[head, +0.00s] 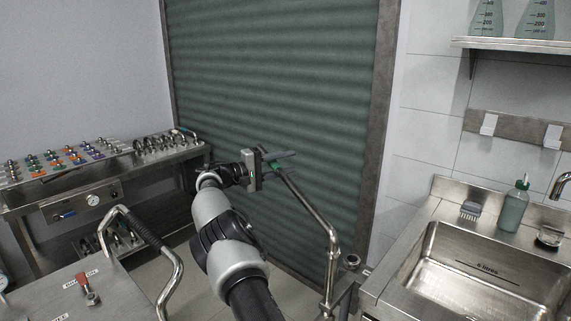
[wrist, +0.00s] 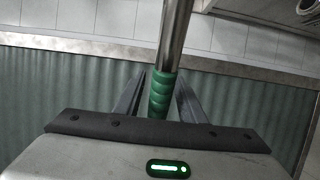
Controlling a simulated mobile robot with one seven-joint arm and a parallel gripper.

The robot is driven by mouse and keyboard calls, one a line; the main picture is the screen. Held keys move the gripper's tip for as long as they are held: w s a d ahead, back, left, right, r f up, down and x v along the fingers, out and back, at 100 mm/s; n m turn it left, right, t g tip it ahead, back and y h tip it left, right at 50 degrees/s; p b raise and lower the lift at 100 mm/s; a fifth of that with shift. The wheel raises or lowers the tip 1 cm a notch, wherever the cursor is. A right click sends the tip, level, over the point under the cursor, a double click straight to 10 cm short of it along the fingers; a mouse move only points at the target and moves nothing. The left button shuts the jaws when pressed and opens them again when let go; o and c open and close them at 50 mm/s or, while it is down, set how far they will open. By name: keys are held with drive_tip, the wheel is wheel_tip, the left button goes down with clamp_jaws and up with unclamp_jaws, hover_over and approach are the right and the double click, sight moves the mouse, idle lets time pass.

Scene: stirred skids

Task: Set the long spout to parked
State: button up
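The long spout (head: 313,214) is a bent metal pipe with a green grip. It rises from a post by the sink counter and slants up and left in front of the roller shutter. In the wrist view its green grip (wrist: 161,92) lies between the two dark fingers of my gripper (wrist: 162,93). A narrow gap shows on each side of the grip, so the fingers look open around it. In the head view my gripper (head: 268,161) is at the spout's upper end and partly hides the grip.
A steel sink (head: 480,265) with a green bottle (head: 513,207) stands at the right. A bench (head: 95,178) with many small valves is at the left. A cart with a bent handle (head: 150,235) is in the left foreground. The green shutter (head: 275,75) stands behind the spout.

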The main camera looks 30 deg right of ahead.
drive_tip(key=a+p, duration=0.1)
drive_tip(key=a, duration=1.6)
drive_tip(key=shift+w+a, duration=0.15)
drive_tip(key=shift+a, duration=0.05)
